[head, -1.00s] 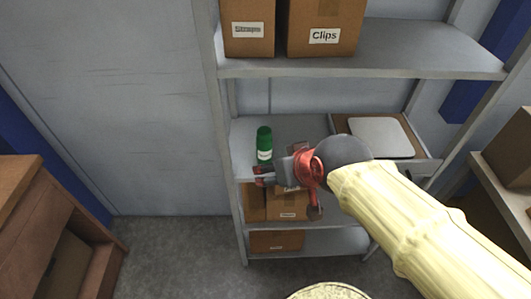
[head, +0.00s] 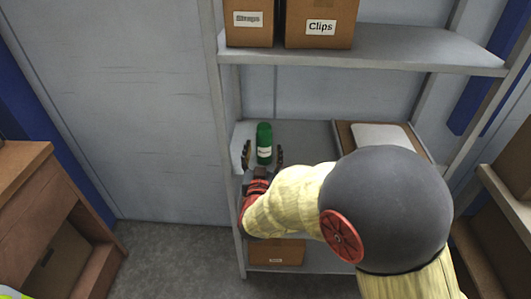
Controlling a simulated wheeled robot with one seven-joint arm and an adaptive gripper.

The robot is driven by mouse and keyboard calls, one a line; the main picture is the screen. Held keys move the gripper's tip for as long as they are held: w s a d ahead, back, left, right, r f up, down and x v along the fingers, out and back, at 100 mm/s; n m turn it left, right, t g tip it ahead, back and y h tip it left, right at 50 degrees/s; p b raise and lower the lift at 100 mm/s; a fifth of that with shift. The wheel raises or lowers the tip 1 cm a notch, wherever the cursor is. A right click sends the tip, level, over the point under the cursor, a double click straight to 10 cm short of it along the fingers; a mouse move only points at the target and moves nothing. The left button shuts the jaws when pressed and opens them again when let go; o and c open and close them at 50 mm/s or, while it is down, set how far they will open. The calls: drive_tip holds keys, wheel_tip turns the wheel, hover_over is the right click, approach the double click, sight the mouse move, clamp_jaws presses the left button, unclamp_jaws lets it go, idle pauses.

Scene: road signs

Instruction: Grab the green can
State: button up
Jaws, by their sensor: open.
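The green can (head: 264,142) stands upright on the middle shelf (head: 308,136) near its left end, with a pale label on its lower front. My gripper (head: 263,156) is open at the front of this shelf, with its dark fingers pointing toward the back. One finger shows on the left of the can and one on the right. The can appears between them in the picture, but how deep it sits between the fingers I cannot tell. My arm covers the front right part of the shelf and much of what is below.
Cardboard boxes, one marked Clips (head: 320,27), stand on the shelf above. Another box (head: 276,253) is on the bottom shelf. A grey upright (head: 225,150) stands close left.

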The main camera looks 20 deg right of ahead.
sight(263, 142)
drive_tip(key=shift+s+d+f, duration=0.1)
drive_tip(key=shift+d+f, duration=0.05)
drive_tip(key=shift+f, duration=0.05)
drive_tip(key=shift+w+d, duration=0.15)
drive_tip(key=shift+w, duration=0.05)
drive_tip(key=shift+b+x, duration=0.3)
drive_tip(key=shift+x, duration=0.6)
drive_tip(key=x, duration=0.1)
drive_tip(key=b+x, duration=0.1)
drive_tip(key=x, duration=0.3)
drive_tip(key=shift+w+a+b, duration=0.15)
drive_tip(key=shift+a+b, duration=0.2)
drive_tip(key=shift+b, duration=0.05)
drive_tip(key=shift+w+r, duration=0.1)
drive_tip(key=shift+w, duration=0.1)
drive_tip(key=shift+c, duration=0.7)
clamp_jaws()
